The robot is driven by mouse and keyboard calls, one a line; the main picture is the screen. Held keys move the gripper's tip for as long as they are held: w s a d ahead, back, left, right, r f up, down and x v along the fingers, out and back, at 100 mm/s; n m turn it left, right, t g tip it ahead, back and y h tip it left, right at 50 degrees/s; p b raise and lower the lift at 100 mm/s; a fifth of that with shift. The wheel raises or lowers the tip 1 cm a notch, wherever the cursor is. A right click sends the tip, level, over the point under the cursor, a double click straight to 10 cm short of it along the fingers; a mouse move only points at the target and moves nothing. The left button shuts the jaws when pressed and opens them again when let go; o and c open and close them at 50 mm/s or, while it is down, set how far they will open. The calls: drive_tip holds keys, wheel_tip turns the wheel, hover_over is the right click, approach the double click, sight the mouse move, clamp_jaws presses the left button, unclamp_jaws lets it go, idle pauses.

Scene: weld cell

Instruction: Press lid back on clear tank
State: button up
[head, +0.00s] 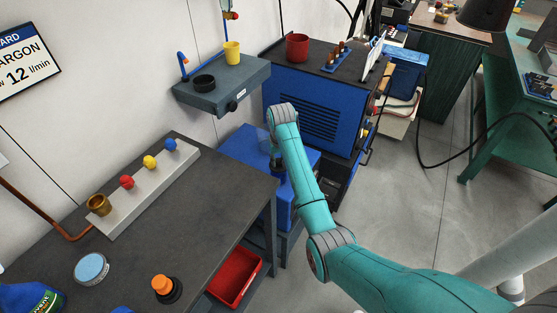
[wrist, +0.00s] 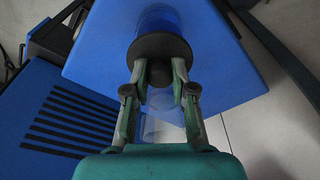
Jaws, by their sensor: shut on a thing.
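My gripper (wrist: 160,78) is shut on the dark round knob of a black disc-shaped lid (wrist: 160,44) in the wrist view. The lid lies just beyond the fingertips, over the blue surface. A see-through blue-looking cylinder shows past the lid's far edge, and a faint clear round shape (wrist: 162,128) shows between the fingers. I cannot tell which of these is the tank's wall, or whether the lid touches its rim. In the head view, a faint clear shape (head: 265,140) shows left of my wrist, above the blue top. My arm hides most of the gripper there.
A dark bench (head: 200,215) stands at left with colored knobs, a brass cup and an orange-capped item. A wall shelf (head: 222,84) holds a yellow cup and black ring. A blue louvered cabinet (head: 310,105) stands behind my arm. Open floor (head: 425,180) lies to the right.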

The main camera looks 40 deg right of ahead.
idle(0.3)
drive_tip(key=o, duration=1)
drive_tip(key=shift+o, duration=0.4)
drive_tip(key=o, duration=0.4)
drive_tip(key=shift+r, duration=3.5)
clamp_jaws()
